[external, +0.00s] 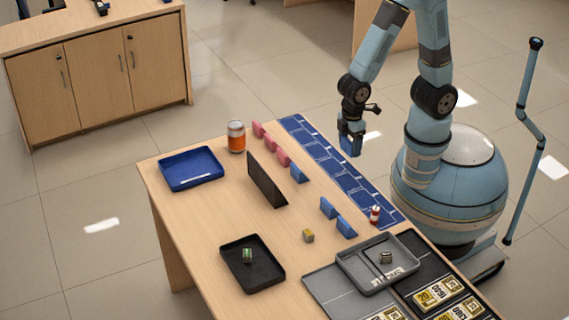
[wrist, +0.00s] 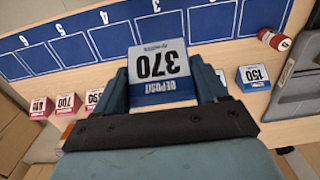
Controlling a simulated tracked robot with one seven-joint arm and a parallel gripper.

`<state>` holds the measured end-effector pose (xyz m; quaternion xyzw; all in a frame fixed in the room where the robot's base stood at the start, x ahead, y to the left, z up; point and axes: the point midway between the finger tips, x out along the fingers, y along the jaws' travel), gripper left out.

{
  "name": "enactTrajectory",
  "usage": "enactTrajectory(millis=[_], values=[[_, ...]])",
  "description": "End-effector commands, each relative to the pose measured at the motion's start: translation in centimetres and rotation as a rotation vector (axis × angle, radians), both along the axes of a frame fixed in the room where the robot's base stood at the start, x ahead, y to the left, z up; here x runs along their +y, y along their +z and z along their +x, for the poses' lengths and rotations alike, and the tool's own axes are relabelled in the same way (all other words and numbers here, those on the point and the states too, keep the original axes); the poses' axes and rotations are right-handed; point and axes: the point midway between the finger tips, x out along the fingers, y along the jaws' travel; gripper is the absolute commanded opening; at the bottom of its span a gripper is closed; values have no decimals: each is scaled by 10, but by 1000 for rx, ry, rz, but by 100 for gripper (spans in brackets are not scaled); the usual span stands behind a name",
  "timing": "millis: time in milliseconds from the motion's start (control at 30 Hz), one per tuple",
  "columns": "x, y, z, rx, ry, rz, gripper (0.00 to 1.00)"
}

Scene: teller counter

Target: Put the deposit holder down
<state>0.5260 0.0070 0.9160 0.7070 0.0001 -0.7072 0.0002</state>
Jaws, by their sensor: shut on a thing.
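My gripper (wrist: 165,90) is shut on a blue and white deposit holder (wrist: 160,65), which reads 370 upside down in the wrist view. In the external view my gripper (external: 351,128) holds this blue holder (external: 350,145) in the air, near the far right edge of the table. Below it lies a blue mat (external: 339,168) with a row of outlined slots. The wrist view also shows the mat (wrist: 106,38), with numbers along its edge. The held holder covers part of the mat in that view.
Pink holders (external: 270,140) and blue holders (external: 299,173) stand along the mat. A dark upright panel (external: 267,180) stands beside them. A red and white cylinder (external: 375,215) is at the mat's near end, close to a grey tray (external: 352,268). An orange jar (external: 236,137) stands farther back.

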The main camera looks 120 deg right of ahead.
Motion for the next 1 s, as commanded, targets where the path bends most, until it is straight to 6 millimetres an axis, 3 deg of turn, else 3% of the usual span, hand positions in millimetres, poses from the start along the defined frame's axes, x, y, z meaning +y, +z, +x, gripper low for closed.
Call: enactTrajectory(millis=[167, 367, 700, 1000], values=[[-10, 4, 29, -1, -4, 0, 41], [-40, 9, 104, -1, -5, 1, 41], [-118, 13, 225, -1, -4, 1, 41], [-200, 9, 302, -1, -4, 0, 41]])
